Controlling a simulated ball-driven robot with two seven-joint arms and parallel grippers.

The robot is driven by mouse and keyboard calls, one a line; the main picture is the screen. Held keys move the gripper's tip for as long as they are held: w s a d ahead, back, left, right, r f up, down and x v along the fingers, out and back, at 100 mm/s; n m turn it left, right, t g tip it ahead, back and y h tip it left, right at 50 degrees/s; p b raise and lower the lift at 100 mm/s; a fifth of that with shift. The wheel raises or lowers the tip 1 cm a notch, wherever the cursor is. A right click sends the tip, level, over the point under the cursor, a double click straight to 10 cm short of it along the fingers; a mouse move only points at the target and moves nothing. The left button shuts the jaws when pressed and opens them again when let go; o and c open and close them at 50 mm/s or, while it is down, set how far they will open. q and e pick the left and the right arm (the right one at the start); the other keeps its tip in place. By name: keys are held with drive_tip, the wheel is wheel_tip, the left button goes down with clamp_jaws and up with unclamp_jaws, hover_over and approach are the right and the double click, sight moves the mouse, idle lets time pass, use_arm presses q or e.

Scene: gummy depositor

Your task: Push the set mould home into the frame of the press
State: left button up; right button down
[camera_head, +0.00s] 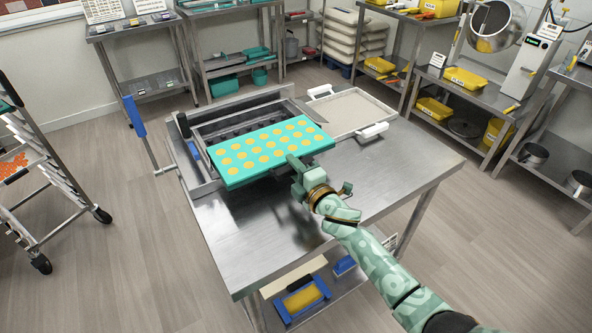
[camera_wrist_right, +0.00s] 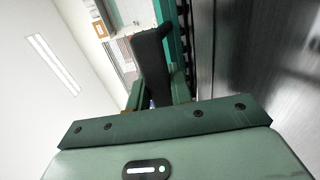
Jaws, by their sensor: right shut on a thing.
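The set mould (camera_head: 262,161) is a teal slab with rows of round yellow gummies. It lies at the near side of the metal frame of the press (camera_head: 200,130), its far part over the frame and its near edge sticking out toward me. The back of the frame shows a row of dark pins. My right gripper (camera_head: 294,161) is shut on the near edge of the mould, right of its middle. My left gripper is not in view.
A blue-handled lever (camera_head: 134,115) stands up at the press's left. A beige tray with white handles (camera_head: 352,112) lies right of the frame. The steel table's front and right (camera_head: 400,160) are clear. A wheeled rack stands at left, shelves at the back and right.

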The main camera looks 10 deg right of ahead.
sight(273, 146)
drive_tip(key=shift+b+x, duration=1.7)
drive_tip(key=shift+x, duration=1.45)
drive_tip(key=shift+b+x, duration=1.75)
drive_tip(key=shift+x, duration=0.75)
drive_tip(key=c, duration=1.2)
unclamp_jaws()
drive_tip(key=shift+o, duration=0.2)
